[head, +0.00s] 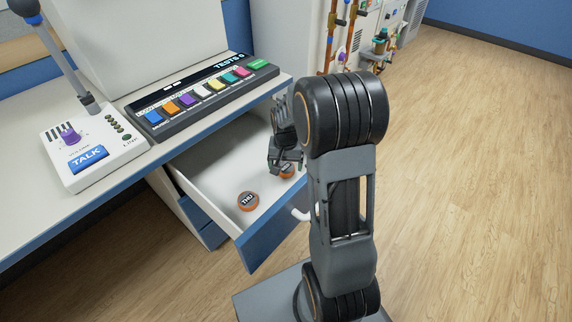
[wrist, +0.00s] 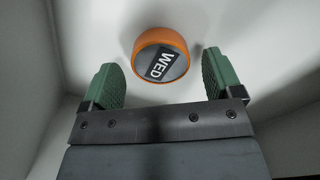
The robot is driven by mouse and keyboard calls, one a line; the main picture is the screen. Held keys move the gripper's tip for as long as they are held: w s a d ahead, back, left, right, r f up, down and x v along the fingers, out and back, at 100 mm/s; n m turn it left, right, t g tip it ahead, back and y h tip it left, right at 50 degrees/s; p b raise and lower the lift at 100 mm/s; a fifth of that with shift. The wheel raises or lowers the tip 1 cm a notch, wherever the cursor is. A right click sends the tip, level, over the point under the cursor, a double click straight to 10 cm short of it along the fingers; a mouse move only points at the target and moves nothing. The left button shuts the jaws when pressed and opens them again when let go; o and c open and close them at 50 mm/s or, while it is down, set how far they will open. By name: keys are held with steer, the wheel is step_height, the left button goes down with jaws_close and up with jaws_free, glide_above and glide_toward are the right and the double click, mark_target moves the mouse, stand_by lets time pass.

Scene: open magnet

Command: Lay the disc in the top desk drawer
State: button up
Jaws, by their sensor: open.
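The top desk drawer (head: 212,183) is pulled open, with a white inside and a blue front. An orange disc with a dark label reading THU (head: 248,201) lies in it near the front left. A second orange disc, labelled WED (wrist: 160,55), lies in the drawer between and just beyond my fingertips in the wrist view; it also shows partly in the head view (head: 287,172), under my gripper. My gripper (wrist: 164,80) is open, its two green pads apart on either side of the WED disc with gaps. In the head view my gripper (head: 286,165) is down inside the drawer.
On the desk above stand a white TALK intercom (head: 92,150) with a stalk and a dark panel of coloured buttons (head: 205,93). A closed blue drawer (head: 196,216) is below the open one. Pipework (head: 345,35) stands at the back. The wooden floor (head: 470,180) at right is clear.

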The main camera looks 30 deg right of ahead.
step_height(320, 180, up, 11)
steer(key=p, duration=0.3)
stand_by(0.5)
step_height(320, 180, up, 19)
steer(key=n+t+p, duration=0.2)
steer(key=n+p, duration=0.1)
steer(key=p, duration=1.1)
glide_above(285, 168)
steer(key=s+a, duration=0.5)
steer(key=s, duration=0.1)
steer(key=s+a+r+n+p, duration=0.1)
steer(key=s+a+r+p, duration=0.1)
steer(key=s+r+p, duration=0.2)
steer(key=s+a+r+n+t+p, duration=0.1)
steer(key=s+r+p, duration=0.3)
steer(key=r+p, duration=0.4)
steer(key=shift+s+a+r+n+t+p, duration=0.3)
steer(key=shift+s+a+r+n+p, duration=0.15)
steer(key=shift+r+n, duration=0.4)
steer(key=shift+c, duration=0.2)
